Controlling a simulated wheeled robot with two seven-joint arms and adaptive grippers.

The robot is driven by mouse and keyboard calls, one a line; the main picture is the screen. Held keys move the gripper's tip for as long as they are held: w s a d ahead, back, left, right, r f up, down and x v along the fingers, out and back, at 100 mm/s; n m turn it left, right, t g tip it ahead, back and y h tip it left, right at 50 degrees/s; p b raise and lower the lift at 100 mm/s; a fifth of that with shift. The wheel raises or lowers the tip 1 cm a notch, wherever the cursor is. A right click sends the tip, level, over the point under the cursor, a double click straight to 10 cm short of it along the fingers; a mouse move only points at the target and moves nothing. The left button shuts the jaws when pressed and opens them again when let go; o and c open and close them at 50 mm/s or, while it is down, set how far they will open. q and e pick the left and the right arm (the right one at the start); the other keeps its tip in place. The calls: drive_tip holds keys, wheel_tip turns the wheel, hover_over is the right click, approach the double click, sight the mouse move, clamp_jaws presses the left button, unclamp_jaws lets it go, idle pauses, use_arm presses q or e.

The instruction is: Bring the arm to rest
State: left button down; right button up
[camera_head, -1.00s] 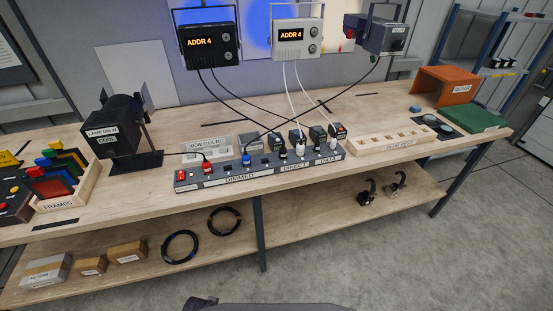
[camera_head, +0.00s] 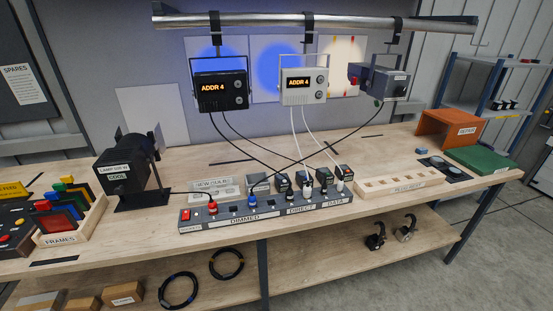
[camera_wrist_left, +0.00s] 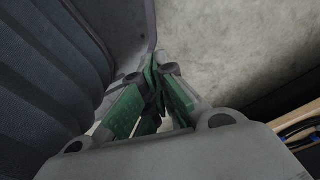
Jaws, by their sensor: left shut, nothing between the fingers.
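My left gripper (camera_wrist_left: 152,112) shows in the left wrist view, its green-padded fingers closed together with nothing between them. It hangs above the grey floor (camera_wrist_left: 215,40), beside a dark ribbed grey surface at the left of that view. A wooden edge lies close at the right. Neither gripper shows in the head view, and my right gripper is in no view.
The wooden workbench (camera_head: 130,236) carries a black lamp (camera_head: 130,170), a frames rack (camera_head: 68,215), a power strip (camera_head: 265,212) and a peg rest (camera_head: 400,184). Several fixtures hang from an overhead pipe (camera_head: 320,25). Cable coils (camera_head: 178,291) lie on the lower shelf.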

use_arm(q)
drive_tip(key=s+a+f, duration=0.1)
drive_tip(key=s+f, duration=0.3)
drive_tip(key=s, duration=0.4)
drive_tip(key=shift+s+a, duration=0.15)
drive_tip(key=shift+a, duration=0.2)
drive_tip(key=shift+s+r, duration=0.1)
idle(1.2)
